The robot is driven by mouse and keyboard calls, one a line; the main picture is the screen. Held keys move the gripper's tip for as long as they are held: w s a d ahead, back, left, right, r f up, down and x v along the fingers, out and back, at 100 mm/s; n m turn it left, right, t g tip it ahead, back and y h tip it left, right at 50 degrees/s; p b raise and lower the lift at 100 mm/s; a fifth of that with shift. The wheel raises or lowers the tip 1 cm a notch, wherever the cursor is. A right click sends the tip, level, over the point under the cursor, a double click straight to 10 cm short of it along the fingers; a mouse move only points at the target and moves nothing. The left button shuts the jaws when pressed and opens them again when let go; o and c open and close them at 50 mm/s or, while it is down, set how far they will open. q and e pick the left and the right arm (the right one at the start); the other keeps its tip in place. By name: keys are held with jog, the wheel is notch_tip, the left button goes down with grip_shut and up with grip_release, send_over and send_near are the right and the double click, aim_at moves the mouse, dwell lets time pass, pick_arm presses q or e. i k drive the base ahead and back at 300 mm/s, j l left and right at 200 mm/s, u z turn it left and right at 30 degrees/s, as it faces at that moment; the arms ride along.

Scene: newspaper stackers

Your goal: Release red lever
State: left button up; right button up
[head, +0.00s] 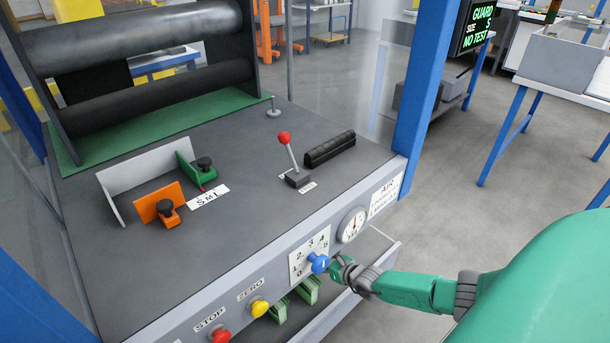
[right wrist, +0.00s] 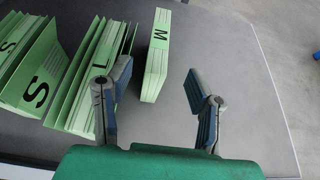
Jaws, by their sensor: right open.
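The red lever (head: 284,138) has a red ball knob on a thin rod. It stands nearly upright, tilted slightly to the left, from a dark base (head: 298,179) on the grey machine top. My right gripper (head: 338,265) is in front of the panel, beside the blue knob (head: 318,263) and well below the lever. Whether it touches the knob I cannot tell. In the right wrist view my right gripper (right wrist: 157,78) is open with nothing held, above a grey surface with green pieces. The lever is not in that view. My left gripper is not in view.
A black ribbed bar (head: 330,149) lies right of the lever. Orange (head: 158,203) and green (head: 190,168) clamps stand left. The panel has a gauge (head: 352,225), yellow (head: 259,306) and red (head: 220,335) buttons. Green pieces marked S, L and M (right wrist: 154,65) are below my gripper.

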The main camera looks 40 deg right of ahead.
aim_at(284, 139)
jog(key=k+l, duration=0.1)
jog(key=k, duration=0.9)
